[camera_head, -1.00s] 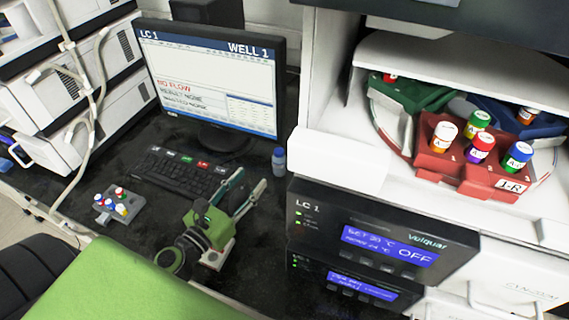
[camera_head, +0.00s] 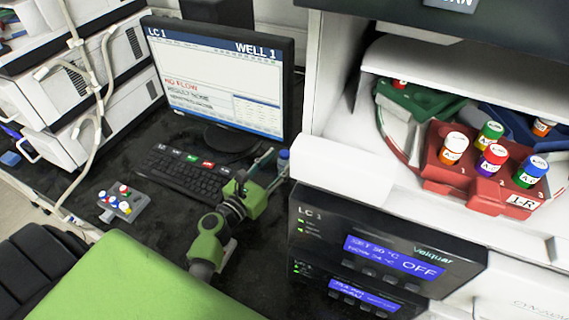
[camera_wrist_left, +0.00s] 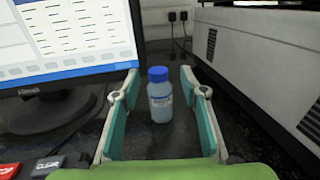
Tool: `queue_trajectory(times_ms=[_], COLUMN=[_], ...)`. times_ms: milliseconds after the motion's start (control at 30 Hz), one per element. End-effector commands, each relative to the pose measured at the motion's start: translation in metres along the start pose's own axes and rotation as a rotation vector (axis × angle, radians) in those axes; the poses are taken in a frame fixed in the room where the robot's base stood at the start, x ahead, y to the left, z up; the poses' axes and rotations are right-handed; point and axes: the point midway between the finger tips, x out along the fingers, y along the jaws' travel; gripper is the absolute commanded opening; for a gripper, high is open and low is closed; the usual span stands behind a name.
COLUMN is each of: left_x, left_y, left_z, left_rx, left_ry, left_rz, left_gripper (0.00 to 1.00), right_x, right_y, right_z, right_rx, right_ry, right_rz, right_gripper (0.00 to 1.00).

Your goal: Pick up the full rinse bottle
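The rinse bottle is a small bottle with a blue cap and a white label, and it stands upright on the dark bench. In the left wrist view the bottle (camera_wrist_left: 160,103) appears between the two fingers, with gaps on both sides. In the head view the bottle (camera_head: 283,163) is partly hidden behind a finger. My left gripper (camera_head: 272,166) is open and points at it from the front left; it also shows in the wrist view (camera_wrist_left: 159,80), with teal pads and nothing held. My right gripper is out of view.
The monitor (camera_head: 220,75) and keyboard (camera_head: 185,172) stand left of the bottle. The LC 1 unit (camera_head: 375,255) is close on the right. A rack of capped vials (camera_head: 480,190) is at upper right.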

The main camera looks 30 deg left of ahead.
Motion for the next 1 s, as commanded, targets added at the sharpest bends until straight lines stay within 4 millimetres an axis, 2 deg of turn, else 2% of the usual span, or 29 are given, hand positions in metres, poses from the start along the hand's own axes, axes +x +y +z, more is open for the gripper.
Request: queue_trajectory(times_ms=[33, 200, 500, 567, 633, 667, 1000], left_x=[0.01, 0.031, 0.037, 0.037, 0.036, 0.036, 0.036], left_y=[0.002, 0.003, 0.003, 0.003, 0.003, 0.003, 0.003], left_z=[0.002, 0.0, -0.001, -0.001, -0.001, -0.001, 0.0], left_rx=[-0.001, -0.001, -0.001, -0.001, -0.001, -0.001, 0.0], left_ry=[-0.003, -0.001, 0.0, 0.0, 0.0, 0.0, -0.001], left_rz=[0.0, 0.0, 0.0, 0.0, 0.0, 0.0, 0.0], left_gripper=[0.4, 0.4, 0.4, 0.27, 0.08, 0.06, 0.06], right_x=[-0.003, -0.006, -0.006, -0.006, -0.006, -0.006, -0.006], right_y=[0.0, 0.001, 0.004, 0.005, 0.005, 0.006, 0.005], right_z=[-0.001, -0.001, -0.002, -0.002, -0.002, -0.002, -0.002], right_rx=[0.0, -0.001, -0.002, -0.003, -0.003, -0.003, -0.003], right_ry=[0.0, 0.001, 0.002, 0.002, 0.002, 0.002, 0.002], right_rz=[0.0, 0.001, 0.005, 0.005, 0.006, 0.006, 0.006], right_gripper=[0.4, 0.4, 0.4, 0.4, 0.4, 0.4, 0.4])
